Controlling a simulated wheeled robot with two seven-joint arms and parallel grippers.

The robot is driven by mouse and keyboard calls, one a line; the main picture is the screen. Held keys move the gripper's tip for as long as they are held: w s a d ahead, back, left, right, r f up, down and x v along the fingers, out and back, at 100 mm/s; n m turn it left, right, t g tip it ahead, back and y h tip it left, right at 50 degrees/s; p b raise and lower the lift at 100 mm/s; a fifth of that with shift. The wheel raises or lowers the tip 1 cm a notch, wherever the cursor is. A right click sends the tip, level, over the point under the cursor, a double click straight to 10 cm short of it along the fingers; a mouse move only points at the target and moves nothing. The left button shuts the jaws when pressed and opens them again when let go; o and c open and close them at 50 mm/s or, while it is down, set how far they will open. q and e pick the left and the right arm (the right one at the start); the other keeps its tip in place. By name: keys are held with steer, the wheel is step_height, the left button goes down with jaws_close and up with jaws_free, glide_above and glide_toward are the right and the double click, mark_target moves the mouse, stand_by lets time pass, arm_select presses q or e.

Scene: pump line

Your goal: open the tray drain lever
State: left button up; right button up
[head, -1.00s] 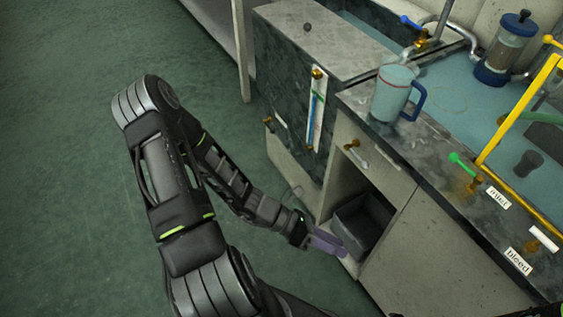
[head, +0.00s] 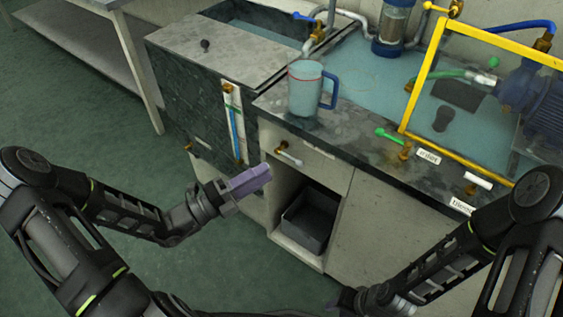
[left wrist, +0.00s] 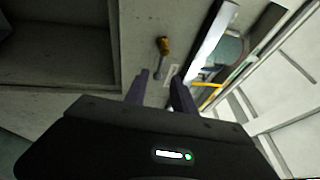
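A brass valve with a pale lever (head: 291,157) sits on the cabinet front below the counter edge; I take it as the tray drain lever, though its label is unreadable. The lever slants down to the right in the head view. In the left wrist view the lever (left wrist: 158,69) hangs below its brass body, beyond the fingertips. My left gripper (head: 262,178) is in front of the cabinet, left of and below the lever, not touching it. Its fingers (left wrist: 161,88) are apart with nothing between them. My right gripper (head: 345,300) is low at the bottom edge, its fingers mostly hidden.
A blue-handled mug (head: 305,90) stands on the counter above the lever. A grey bin (head: 308,222) sits in the open cupboard below. A green lever (head: 389,135) and a yellow frame (head: 412,100) are to the right. Another brass valve (head: 188,147) is on the sink front.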

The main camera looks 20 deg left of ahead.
mark_target(289, 157)
arm_select(q)
steer(key=x, duration=0.6)
steer(key=shift+d+b, duration=0.2)
steer(key=shift+b, duration=0.15)
steer(key=shift+w+r, duration=0.1)
jaws_close()
stand_by(1.0)
